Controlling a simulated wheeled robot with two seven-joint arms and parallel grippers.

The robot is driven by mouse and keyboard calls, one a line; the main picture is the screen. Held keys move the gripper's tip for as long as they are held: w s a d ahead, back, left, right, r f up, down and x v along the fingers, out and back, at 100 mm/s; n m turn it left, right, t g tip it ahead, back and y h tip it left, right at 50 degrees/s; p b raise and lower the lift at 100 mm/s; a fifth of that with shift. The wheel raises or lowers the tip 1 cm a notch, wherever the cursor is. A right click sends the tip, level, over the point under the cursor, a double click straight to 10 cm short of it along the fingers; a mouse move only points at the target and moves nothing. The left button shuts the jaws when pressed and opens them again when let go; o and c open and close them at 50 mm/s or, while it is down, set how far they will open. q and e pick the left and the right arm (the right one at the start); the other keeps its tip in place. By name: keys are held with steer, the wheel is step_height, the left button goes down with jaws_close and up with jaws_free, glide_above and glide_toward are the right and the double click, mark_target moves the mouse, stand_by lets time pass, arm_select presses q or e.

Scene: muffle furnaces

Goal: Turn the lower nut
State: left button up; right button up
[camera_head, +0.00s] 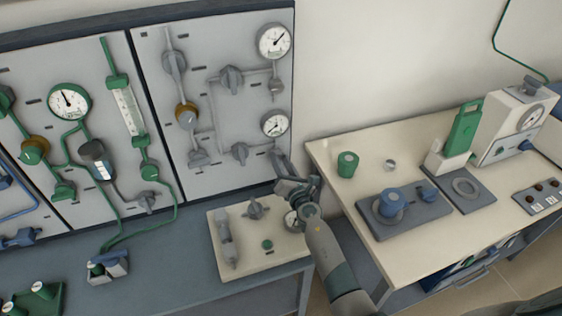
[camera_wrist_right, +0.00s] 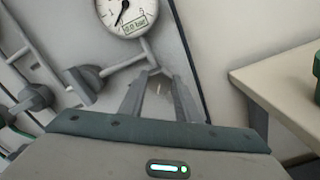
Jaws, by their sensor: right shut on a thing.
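The grey panel (camera_head: 185,60) carries two round white gauges at its right edge. The lower nut sits on the grey fitting below the lower gauge (camera_head: 275,125); it is mostly hidden by my right gripper (camera_head: 284,174). In the right wrist view, the lower gauge (camera_wrist_right: 125,12) is at the top, with a grey pipe (camera_wrist_right: 128,64) running below it to between the fingertips of my right gripper (camera_wrist_right: 160,80). These fingers are shut on the nut, whose outline is hard to make out. My left gripper is not in view.
A cream base plate (camera_head: 240,268) with small fittings lies just below my right gripper. At right, a cream table (camera_head: 330,160) holds a green cylinder (camera_head: 347,164) and blue-grey apparatus. A grey valve knob (camera_head: 239,151) is left of the lower gauge.

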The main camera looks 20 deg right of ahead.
steer(key=shift+m, duration=0.3)
steer(key=m, duration=0.5)
steer(key=shift+d+f, duration=0.1)
steer(key=m, duration=0.6)
steer(key=shift+f, duration=0.15)
steer(key=o, duration=1.1)
steer(key=shift+s, duration=0.2)
steer(key=shift+s+d+b, duration=0.15)
steer(key=shift+s+b, duration=0.55)
steer(key=shift+s, duration=3.6)
steer(key=shift+s+d+b, duration=0.15)
steer(key=shift+s+b, duration=0.5)
steer(key=shift+s, duration=3.6)
